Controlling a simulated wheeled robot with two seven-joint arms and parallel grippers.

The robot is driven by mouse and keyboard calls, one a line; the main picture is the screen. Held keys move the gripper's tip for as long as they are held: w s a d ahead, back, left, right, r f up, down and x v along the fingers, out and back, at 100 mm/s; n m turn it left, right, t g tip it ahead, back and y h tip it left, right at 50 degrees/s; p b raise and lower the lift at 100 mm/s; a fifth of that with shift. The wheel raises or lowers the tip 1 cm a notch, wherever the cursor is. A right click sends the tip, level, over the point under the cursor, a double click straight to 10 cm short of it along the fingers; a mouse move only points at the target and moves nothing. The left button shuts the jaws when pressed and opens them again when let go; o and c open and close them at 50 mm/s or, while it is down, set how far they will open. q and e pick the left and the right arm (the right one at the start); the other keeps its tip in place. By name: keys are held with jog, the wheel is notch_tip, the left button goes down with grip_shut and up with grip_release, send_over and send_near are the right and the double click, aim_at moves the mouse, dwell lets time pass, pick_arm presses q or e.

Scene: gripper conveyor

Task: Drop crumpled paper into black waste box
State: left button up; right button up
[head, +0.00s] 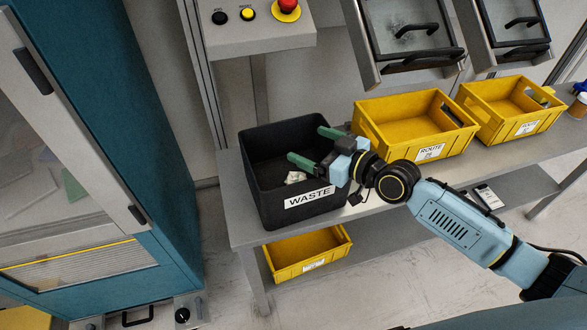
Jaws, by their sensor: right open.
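The black waste box (262,195) with a white WASTE label stands at the left end of the grey bench. A small whitish crumpled paper (296,177) shows inside the box, near its front right side. My right gripper (310,146) reaches in from the right over the box, its two green-tipped fingers spread apart. It is open, with nothing visible between the fingers. The paper is below the nearer finger, apart from it as far as I can see. My left gripper is not in view.
Two yellow ROUTE bins (394,110) (482,99) stand on the bench (240,228) to the right. Another yellow bin (290,263) is on the lower shelf. A teal cabinet (155,140) stands left. A control panel with buttons (250,35) is above.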

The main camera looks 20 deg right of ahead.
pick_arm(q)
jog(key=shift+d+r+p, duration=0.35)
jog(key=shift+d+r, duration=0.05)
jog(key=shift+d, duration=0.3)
pick_arm(e)
jog(key=v, duration=1.1)
jog(key=shift+s, duration=0.3)
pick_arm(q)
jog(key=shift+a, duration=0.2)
pick_arm(e)
jog(key=shift+d+r, duration=0.1)
jog(key=shift+d, duration=0.05)
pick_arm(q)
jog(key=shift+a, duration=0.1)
